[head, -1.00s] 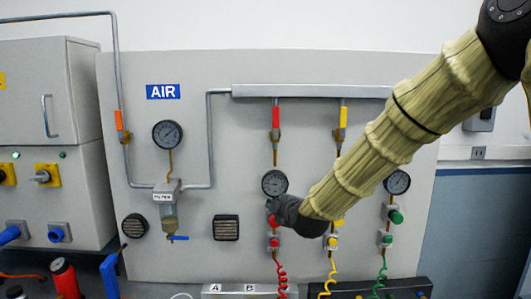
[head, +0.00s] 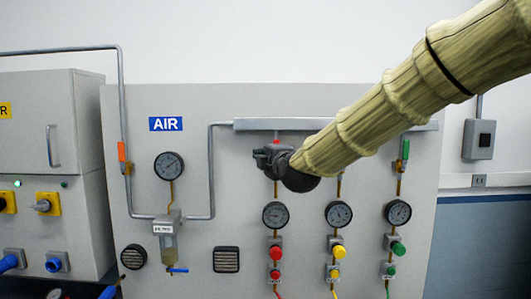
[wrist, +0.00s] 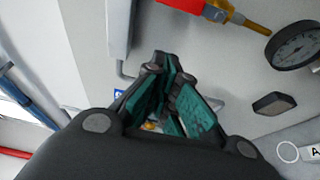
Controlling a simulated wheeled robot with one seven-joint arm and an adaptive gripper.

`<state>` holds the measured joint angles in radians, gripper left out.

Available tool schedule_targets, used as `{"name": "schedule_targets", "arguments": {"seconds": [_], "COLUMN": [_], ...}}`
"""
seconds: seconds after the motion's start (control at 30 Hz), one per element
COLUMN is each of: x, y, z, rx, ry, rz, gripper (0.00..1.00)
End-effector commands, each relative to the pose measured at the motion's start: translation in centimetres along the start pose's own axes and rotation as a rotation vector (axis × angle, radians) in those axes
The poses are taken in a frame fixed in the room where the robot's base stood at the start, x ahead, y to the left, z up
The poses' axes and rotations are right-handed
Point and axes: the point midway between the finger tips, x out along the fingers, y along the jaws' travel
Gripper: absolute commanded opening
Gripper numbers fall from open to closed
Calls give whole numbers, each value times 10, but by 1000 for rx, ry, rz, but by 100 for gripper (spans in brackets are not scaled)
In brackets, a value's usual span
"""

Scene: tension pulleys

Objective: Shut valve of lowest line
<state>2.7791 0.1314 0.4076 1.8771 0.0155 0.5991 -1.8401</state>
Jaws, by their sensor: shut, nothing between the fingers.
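My gripper (head: 262,159) is shut and empty, in front of the red line's valve below the grey manifold (head: 236,125). The wrist view shows its fingers (wrist: 166,80) with the red handle (wrist: 184,5) and brass fitting apart from them at the top. In the head view the gripper hides most of that valve. The green line's valve handle (head: 405,150) stands upright at right. My arm hides the yellow line's valve. The red line's gauge (head: 276,215), yellow line's gauge (head: 339,214) and green line's gauge (head: 397,212) are too small to read surely.
An orange handle (head: 121,151) is on the left pipe. A filter (head: 167,240) with a blue lever (head: 178,270) hangs below another gauge (head: 169,166). Regulator knobs, including a red one (head: 275,253), sit below the gauges.

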Motion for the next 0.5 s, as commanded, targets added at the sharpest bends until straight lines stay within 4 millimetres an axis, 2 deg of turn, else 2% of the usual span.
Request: {"name": "schedule_targets", "arguments": {"seconds": [0.5], "x": [52], "y": [2], "z": [0], "rx": [2], "ry": [0], "rz": [-1], "gripper": [0]}}
